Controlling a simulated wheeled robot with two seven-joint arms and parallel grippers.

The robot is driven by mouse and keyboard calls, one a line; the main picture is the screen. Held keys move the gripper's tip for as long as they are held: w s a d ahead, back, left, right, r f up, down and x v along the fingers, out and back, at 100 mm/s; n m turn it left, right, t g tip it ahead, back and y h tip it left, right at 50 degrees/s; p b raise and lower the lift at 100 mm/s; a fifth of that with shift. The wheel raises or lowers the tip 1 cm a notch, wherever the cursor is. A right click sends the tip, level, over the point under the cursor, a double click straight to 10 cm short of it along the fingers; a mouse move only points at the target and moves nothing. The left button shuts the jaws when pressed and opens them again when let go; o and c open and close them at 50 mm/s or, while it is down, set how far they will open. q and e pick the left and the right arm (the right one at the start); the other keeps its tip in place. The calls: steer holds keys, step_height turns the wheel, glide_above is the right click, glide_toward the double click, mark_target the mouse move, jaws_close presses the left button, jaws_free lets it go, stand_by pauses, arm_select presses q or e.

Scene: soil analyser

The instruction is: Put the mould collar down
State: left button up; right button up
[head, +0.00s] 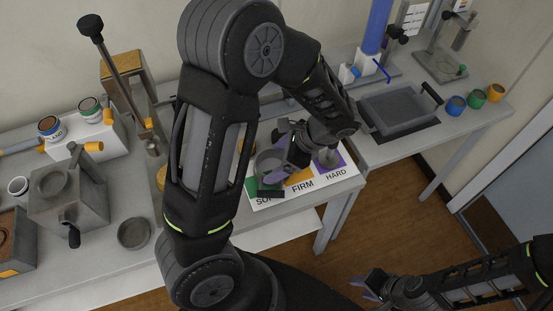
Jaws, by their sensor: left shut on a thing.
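The mould collar (268,163) is a grey round ring, seen over the green part of the label card. My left gripper (284,150), with purple fingers, is shut on it. Whether the collar touches the card is not clear. The card (311,190) carries the words SOFT, FIRM and HARD on green, orange and purple fields; my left arm covers part of it. A small grey piece (328,158) stands by the HARD field. My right gripper (366,286) is low at the bottom of the view, over the floor, its purple fingers apart and empty.
A lever press (128,75), a grey crank box (68,200) and a round dish (134,233) stand on the left bench. A grey tray (397,107) and blue, green and orange cups (476,97) are on the right bench. My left arm hides the middle.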

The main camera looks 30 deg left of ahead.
arm_select(q)
steer(key=shift+f, duration=0.15)
steer(key=o, duration=1.5)
steer(key=v, duration=1.2)
steer(key=shift+r+b, duration=0.25)
steer(key=shift+b, duration=0.1)
